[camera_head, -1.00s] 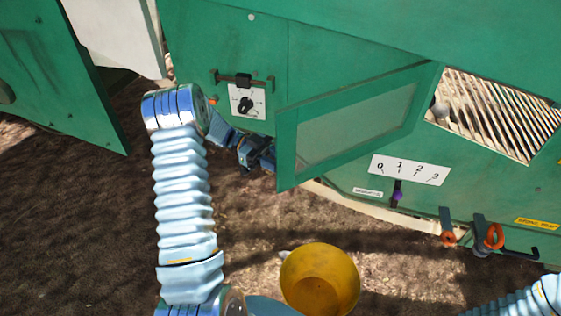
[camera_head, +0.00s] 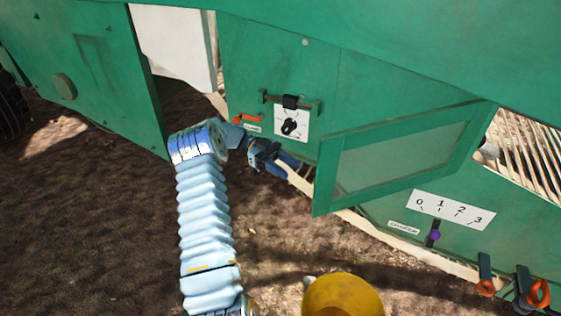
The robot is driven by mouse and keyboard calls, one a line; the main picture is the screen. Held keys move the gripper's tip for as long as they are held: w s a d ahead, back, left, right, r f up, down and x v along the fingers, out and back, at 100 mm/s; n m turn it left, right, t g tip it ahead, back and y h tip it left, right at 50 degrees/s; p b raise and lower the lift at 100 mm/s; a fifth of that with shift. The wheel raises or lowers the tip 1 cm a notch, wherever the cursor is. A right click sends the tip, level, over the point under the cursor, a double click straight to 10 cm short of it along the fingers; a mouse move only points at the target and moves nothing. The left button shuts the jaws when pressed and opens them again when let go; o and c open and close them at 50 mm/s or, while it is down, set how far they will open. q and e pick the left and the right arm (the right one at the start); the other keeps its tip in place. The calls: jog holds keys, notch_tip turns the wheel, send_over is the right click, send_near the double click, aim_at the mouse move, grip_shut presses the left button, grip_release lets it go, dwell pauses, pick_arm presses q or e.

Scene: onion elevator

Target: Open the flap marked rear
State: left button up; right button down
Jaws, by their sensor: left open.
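A green flap with a mesh window (camera_head: 400,155) stands swung out from the green machine, its opening showing slatted bars at the right. I cannot read the word "rear" on any part. My left gripper (camera_head: 279,161) is open and empty, just left of the flap's free edge and apart from it. It is below the dial plate (camera_head: 291,124) and the black latch bar (camera_head: 290,102). A small orange handle (camera_head: 247,118) with a tiny unreadable label is above my left wrist. My right gripper is out of view.
A yellow bucket (camera_head: 343,297) stands on the ground at the bottom. Orange-ringed clamps hang at lower right. A large green panel (camera_head: 90,80) stands at left. Bare ground lies between.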

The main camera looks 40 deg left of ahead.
pick_arm(q)
jog(key=shift+a, duration=1.15)
